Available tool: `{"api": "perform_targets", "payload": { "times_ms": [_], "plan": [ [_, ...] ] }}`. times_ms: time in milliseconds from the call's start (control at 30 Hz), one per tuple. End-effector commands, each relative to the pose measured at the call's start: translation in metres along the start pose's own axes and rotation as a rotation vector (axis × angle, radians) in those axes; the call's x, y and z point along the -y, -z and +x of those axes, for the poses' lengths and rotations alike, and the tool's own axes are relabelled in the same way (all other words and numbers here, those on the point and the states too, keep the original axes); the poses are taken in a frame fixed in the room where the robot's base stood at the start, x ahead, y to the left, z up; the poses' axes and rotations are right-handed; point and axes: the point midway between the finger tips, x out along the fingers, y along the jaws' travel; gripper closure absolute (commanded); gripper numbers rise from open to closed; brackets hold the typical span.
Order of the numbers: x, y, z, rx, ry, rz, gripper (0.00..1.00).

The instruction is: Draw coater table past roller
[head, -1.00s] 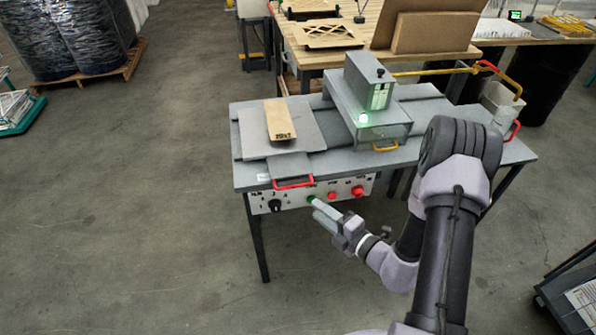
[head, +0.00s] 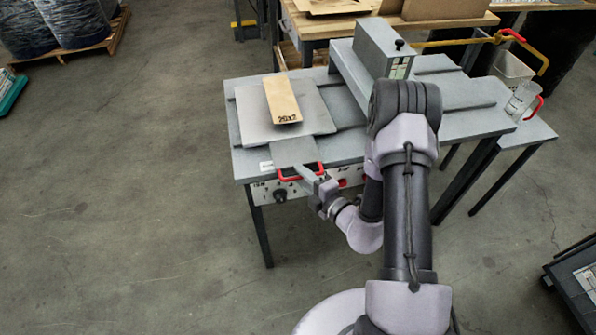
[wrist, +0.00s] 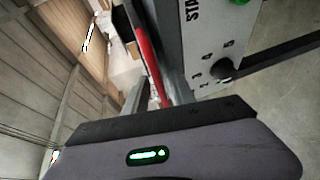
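The coater table, a flat grey plate (head: 310,105), lies on the left of the grey bench. Its front tongue ends in a red handle (head: 287,178) at the bench's front edge. A tan boxed filter marked "20x2" (head: 281,98) rests on the plate. The grey coater housing (head: 372,45) stands over the bench to the right; the roller itself is hidden. My gripper (head: 310,172) is at the red handle. In the wrist view, its fingers (wrist: 155,92) are apart with the red handle (wrist: 150,62) just ahead of or between them; contact is unclear.
A white control panel with a black knob (head: 280,194) and a red button (head: 343,183) hangs below the bench edge. My arm covers part of the bench's right half. A clear jar (head: 522,99) stands far right. The floor at left is open.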

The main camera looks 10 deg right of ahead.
Motion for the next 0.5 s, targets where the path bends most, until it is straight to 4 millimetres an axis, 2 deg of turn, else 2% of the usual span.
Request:
{"api": "perform_targets", "payload": {
  "times_ms": [233,367,400,500],
  "plan": [
    [-0.0003,0.0002,0.0002,0.000,0.000,0.000,0.71],
    [-0.0003,0.0002,0.0002,0.000,0.000,-0.001,0.96],
    [-0.0003,0.0002,0.0002,0.000,0.000,-0.001,1.00],
    [-0.0002,0.0002,0.0002,0.000,0.000,-0.001,1.00]
  ]
}}
